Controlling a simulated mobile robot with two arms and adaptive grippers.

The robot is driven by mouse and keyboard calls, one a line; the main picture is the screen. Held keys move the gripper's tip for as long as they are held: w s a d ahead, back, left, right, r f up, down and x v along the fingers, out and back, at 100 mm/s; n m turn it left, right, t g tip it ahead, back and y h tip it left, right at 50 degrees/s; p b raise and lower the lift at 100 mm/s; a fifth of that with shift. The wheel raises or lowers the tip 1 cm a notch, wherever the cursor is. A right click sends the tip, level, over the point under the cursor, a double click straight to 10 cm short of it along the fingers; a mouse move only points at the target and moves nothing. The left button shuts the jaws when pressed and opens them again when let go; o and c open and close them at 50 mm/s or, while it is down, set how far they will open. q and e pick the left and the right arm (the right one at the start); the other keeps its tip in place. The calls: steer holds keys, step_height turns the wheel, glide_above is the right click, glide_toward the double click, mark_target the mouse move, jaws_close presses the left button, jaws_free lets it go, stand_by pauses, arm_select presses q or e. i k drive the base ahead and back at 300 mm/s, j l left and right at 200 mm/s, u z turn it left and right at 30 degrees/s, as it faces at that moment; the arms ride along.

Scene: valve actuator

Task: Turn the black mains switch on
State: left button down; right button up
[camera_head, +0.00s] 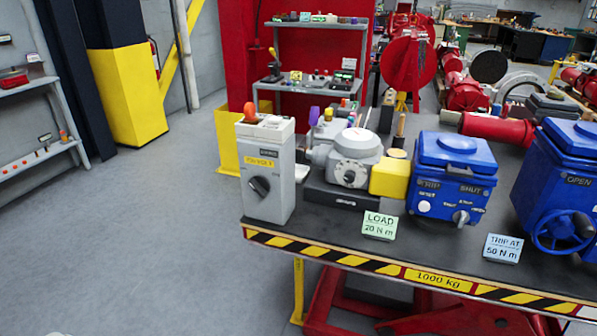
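A grey switch box (264,205) stands upright at the left front corner of the table. The black mains switch (260,186) is a rotary knob on its front face and sits tilted at a slant. A yellow label (262,162) is above the knob, with a small dark plate above that. The on and off marks are too small to read. Neither of my grippers is in view, and nothing touches the switch. A sliver of something pale shows at the bottom left edge; I cannot tell what it is.
The dark tabletop (335,222) has a striped front edge. Right of the box are a grey actuator (352,160), a yellow block (389,178) and two blue actuators (455,165). Signs stand (380,225) along the front. The floor (150,230) left of the table is clear.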

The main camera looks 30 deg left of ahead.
mark_target(260, 185)
steer(key=u, duration=1.2)
